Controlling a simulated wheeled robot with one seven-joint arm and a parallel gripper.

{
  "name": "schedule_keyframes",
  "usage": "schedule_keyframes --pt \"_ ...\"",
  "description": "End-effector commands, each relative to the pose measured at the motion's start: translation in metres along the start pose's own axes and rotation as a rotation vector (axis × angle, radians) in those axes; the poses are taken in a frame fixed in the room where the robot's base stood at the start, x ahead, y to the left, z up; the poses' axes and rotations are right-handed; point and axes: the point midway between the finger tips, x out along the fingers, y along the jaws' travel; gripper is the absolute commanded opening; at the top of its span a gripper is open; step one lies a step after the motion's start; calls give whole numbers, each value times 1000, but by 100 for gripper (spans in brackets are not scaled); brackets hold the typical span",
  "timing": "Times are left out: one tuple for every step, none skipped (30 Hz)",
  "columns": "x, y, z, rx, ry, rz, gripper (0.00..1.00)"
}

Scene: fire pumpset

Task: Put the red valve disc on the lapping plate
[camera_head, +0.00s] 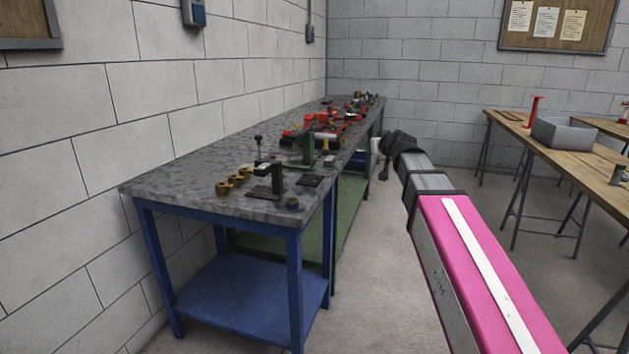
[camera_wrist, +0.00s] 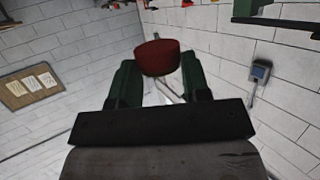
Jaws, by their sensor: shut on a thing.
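In the wrist view my gripper (camera_wrist: 160,85) has two green fingers shut on the red valve disc (camera_wrist: 158,57), a dark red round piece held between the fingertips. The disc appears clear of any surface. In the head view my arm reaches forward to the right of the long bench, and the wrist end (camera_head: 383,150) is beside its right edge. The fingers and disc cannot be made out there. A dark flat square plate (camera_head: 310,181) lies near the bench's front right; I cannot tell whether it is the lapping plate.
A wooden table (camera_head: 505,125) with a grey bin (camera_head: 565,135) stands at the right. The floor between is open.

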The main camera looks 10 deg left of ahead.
Motion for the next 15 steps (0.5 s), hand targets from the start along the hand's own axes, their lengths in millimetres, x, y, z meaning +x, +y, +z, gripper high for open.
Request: schedule_keyframes --pt "4 -32 -1 -18 1 -60 9" --pt "6 -49 -2 -28 0 -95 9" --pt "7 -71 -2 -42 1 -140 9" --pt "8 -87 -3 -53 1 -174 9" --pt "8 -105 -3 -64 1 -209 9" --pt "8 -126 -4 -77 2 -254 9" --pt "7 -143 -4 -88 1 -289 9" --pt "6 -158 -5 -97 2 -321 9" --pt "5 -178 -5 -110 2 -362 9" --pt "4 -192 -6 -120 2 -392 9" --pt "2 -205 -6 -128 3 -419 9" --pt "0 -221 -6 -139 2 -453 9" --pt "-2 -232 -7 -146 3 -476 9" --pt "-4 -241 -7 -152 3 -495 9" --pt "-6 -252 -7 -160 2 -521 9"
